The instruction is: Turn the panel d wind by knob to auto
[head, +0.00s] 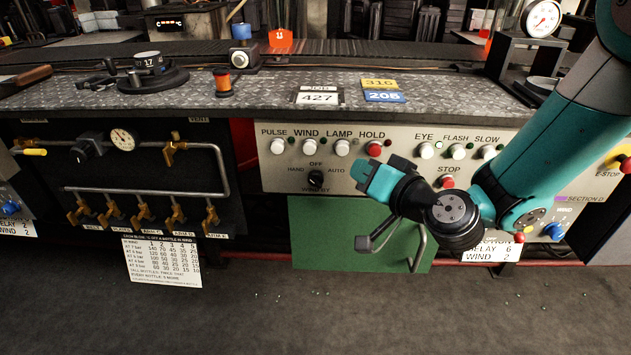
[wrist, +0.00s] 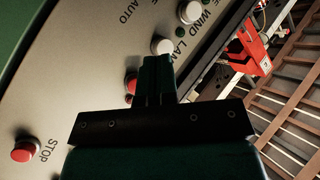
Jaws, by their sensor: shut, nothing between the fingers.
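The black wind by knob (head: 316,180) sits on the pale panel in the head view. OFF is printed above it, HAND to its left, AUTO to its right and WIND BY below. Its exact pointer setting is too small to tell. My gripper (head: 362,172) is in front of the panel, to the right of the knob and apart from it. In the wrist view my gripper (wrist: 157,65) is shut and empty, with its fingertips by the lamp and hold buttons. The AUTO label shows at that view's top edge, but the knob does not.
Above the knob are white pulse (head: 278,146), wind (head: 310,146) and lamp (head: 341,147) buttons and a red hold button (head: 374,148). A red stop button (head: 447,182) is close to my wrist. A green plate (head: 320,235) hangs below. Brass valves (head: 175,147) stand at left.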

